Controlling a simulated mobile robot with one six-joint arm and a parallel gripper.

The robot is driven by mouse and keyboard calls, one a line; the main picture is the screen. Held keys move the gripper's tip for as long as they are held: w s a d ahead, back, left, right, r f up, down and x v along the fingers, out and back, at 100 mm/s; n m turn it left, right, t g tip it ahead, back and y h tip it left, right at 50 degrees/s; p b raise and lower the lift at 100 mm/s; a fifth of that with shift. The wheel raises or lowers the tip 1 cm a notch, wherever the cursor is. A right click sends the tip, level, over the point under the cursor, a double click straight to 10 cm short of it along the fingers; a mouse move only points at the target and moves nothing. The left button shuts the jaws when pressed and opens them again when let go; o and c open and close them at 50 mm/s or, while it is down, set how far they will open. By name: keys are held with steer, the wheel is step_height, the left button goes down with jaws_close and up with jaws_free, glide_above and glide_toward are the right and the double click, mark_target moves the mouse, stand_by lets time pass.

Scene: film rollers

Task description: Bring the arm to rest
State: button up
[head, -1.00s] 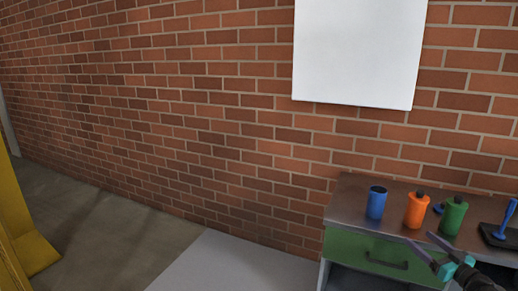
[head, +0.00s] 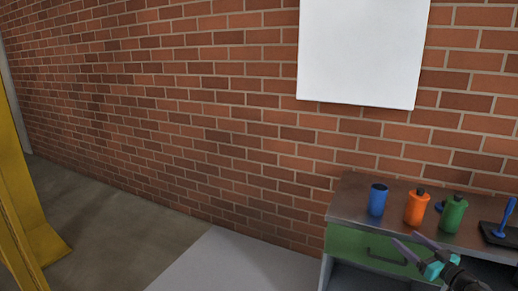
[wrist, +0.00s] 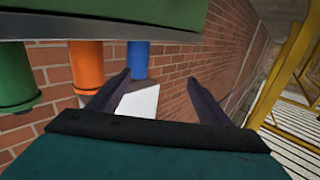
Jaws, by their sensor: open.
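My gripper (head: 403,237) is at the lower right of the head view, in front of the workbench drawer. Its two dark fingers are apart, with nothing between them. In the wrist view, my gripper (wrist: 158,78) also shows open and empty, with the scene upside down. My arm enters from the bottom right corner of the head view, and most of it is out of view.
A blue container (head: 377,200), an orange bottle (head: 416,208) and a green bottle (head: 453,216) stand on the workbench (head: 349,195). A blue-handled tool (head: 507,214) is at right. A yellow frame (head: 28,215) stands at left. Floor between is clear.

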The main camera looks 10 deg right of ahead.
steer(key=w+a+f+y, duration=0.2)
steer(key=w+a+f, duration=0.25)
steer(key=a, duration=0.55)
steer(key=w+a+f+g+y+p, duration=0.1)
steer(key=w+a+f, duration=0.2)
steer(key=w+a, duration=0.5)
steer(key=w+a+f+y, duration=0.2)
steer(key=w+a+f, duration=0.2)
steer(key=a, duration=0.8)
steer(key=w+a+f+m+g+h+p, duration=0.1)
steer(key=a+f+m+g+h, duration=0.2)
steer(key=a+f, duration=0.95)
steer(key=s+a+f+m+g+h, duration=0.1)
steer(key=s+a+f+g+h, duration=0.25)
steer(key=s+f, duration=0.7)
steer(key=s+a+f+g+h, duration=0.2)
steer(key=s+f+g, duration=0.3)
steer(key=s+f, duration=0.5)
steer(key=s+a+n+g+y, duration=0.1)
steer(key=s+g, duration=0.4)
steer(key=s, duration=0.7)
steer(key=s+a+f+n+g+y, duration=0.1)
steer(key=s+a+n+g, duration=0.1)
steer(key=s+g, duration=0.4)
steer(key=s+a, duration=0.1)
steer(key=s, duration=0.4)
steer(key=shift+s+f+p, duration=0.3)
steer(key=shift+s+p, duration=0.05)
